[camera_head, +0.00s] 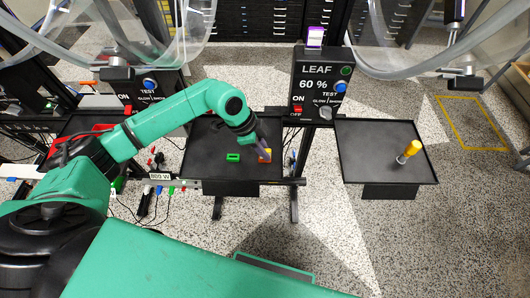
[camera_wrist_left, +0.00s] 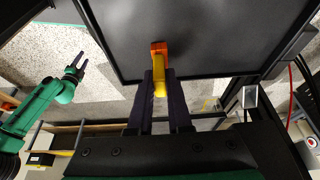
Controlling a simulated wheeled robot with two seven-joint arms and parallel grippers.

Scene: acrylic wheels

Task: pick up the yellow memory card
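The yellow memory card (camera_wrist_left: 161,88) stands out of an orange block (camera_wrist_left: 159,49) in the left wrist view. In the head view the orange block (camera_head: 265,156) lies near the right side of the middle black tray (camera_head: 215,135). My left gripper (camera_wrist_left: 161,80) has one finger on each side of the yellow card. I see no clear gap, but cannot tell whether the fingers press on it. In the head view the gripper (camera_head: 262,148) is over the block and partly hides it. My right gripper (camera_wrist_left: 75,64) shows at the left of the wrist view, open and empty.
A green block (camera_head: 233,157) lies on the tray to the left. A control box marked LEAF (camera_head: 319,85) stands behind, right of the tray. Another black tray (camera_head: 365,150) at the right holds a yellow-handled thing (camera_head: 409,151). Cables hang at the left.

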